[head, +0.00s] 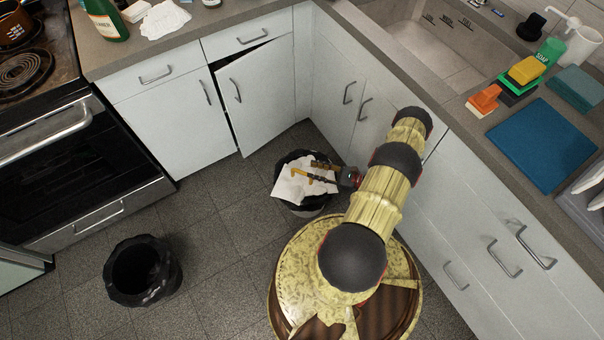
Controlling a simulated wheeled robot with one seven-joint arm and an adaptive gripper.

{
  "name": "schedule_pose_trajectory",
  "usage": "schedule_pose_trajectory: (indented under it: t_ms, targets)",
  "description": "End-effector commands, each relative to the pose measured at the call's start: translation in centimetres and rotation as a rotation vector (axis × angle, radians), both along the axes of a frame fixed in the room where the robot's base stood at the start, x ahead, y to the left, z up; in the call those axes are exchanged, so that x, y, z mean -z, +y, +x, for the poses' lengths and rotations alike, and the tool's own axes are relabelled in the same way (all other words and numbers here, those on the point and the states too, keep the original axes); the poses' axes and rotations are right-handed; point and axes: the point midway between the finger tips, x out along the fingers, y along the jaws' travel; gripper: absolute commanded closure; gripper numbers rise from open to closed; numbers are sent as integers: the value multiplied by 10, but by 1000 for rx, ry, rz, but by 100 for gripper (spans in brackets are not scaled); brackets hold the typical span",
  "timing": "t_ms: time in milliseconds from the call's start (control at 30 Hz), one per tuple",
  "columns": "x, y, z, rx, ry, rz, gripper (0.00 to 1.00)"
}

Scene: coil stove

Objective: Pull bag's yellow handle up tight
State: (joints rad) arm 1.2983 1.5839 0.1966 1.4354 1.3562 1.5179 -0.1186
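A dark bag lines a round bin (283,197) on the floor by the corner cabinets, with crumpled white material (291,188) in its mouth. A small yellow strip, which looks like the yellow handle (299,172), lies over the white material. My gripper (312,171) reaches in from the right, low over the bin's mouth. Its two dark fingers look spread apart, with their tips close to the yellow strip. I cannot tell whether they touch it. My wrist and arm hide the area right of the bin.
A black-lined bin (143,273) stands on the floor at the lower left. One cabinet door (256,93) hangs ajar behind the bag's bin. Cabinets run close along the right, and the oven (75,160) is at the left. The tiled floor (215,240) between the bins is clear.

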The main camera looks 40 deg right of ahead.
Motion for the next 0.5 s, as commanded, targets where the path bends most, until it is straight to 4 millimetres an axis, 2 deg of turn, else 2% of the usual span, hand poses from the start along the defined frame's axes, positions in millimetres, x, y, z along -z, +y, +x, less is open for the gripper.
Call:
schedule_pose_trajectory:
  t_ms: [33, 200, 367, 500]
  targets:
    - [15, 1, -7, 39, -1, 24, 68]
    - [39, 3, -20, 118, -5, 66, 68]
    - [46, 5, -19, 139, -7, 77, 68]
    - [47, 12, -4, 137, -6, 78, 68]
